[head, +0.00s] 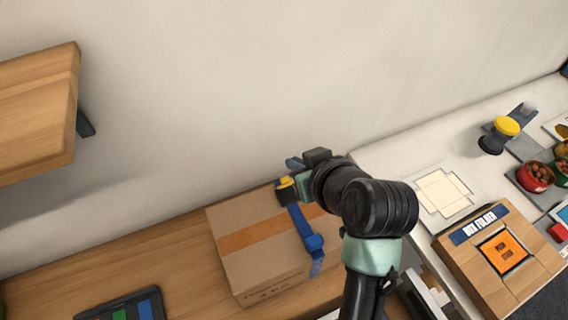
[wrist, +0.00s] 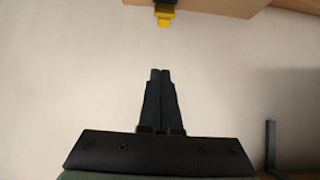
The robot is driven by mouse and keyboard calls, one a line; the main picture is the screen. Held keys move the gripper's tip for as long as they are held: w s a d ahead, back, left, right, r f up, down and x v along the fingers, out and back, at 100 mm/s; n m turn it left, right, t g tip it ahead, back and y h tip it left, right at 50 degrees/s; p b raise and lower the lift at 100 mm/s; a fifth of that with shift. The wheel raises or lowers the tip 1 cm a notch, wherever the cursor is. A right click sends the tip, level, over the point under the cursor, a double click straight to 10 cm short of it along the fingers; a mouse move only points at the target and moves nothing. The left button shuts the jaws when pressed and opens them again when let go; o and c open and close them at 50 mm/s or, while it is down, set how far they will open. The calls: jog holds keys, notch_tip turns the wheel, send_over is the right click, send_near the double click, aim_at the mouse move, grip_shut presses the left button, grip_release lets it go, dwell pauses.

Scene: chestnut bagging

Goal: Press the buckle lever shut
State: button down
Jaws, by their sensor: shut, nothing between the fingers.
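A cardboard box (head: 235,270) with a band of orange tape lies on the wooden bench, and a blue strap (head: 303,228) runs over it. A buckle with a yellow lever (head: 286,181) is at the box's far edge, partly hidden by my wrist. The yellow lever also shows at the top of the wrist view (wrist: 164,17), under the box's edge. My gripper (wrist: 161,72) is shut and empty. Its fingertips point toward the lever in that view and are visibly apart from it. I cannot tell whether the lever is open or closed.
A wooden shelf (head: 40,110) juts from the wall at upper left. A dark tray (head: 120,306) lies at the front left. At right are a box folder (head: 487,260), a yellow-topped device (head: 500,133) and a red bowl of chestnuts (head: 535,177).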

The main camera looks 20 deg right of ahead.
jog(key=shift+w, duration=0.15)
jog(key=p, duration=0.1)
send_over(286, 181)
jog(key=w, duration=0.3)
notch_tip(286, 181, down, 6)
jog(key=r, duration=0.1)
jog(key=shift+s+f+p, duration=0.3)
jog(key=shift+s+f, duration=0.05)
jog(key=shift+f, duration=0.25)
jog(key=shift+s+f+p, duration=0.25)
jog(key=shift+s+f, duration=0.05)
jog(key=shift+f, duration=0.3)
jog(key=shift+s+d+f, duration=0.1)
jog(key=shift+s+f, duration=0.3)
jog(key=shift+s, duration=0.15)
jog(key=shift+s+f+t+b, duration=0.2)
jog(key=shift+t+b, duration=0.1)
jog(key=shift+b, duration=0.35)
jog(key=shift+r, duration=0.1)
jog(key=shift+s+b, duration=0.1)
jog(key=shift+b, duration=0.25)
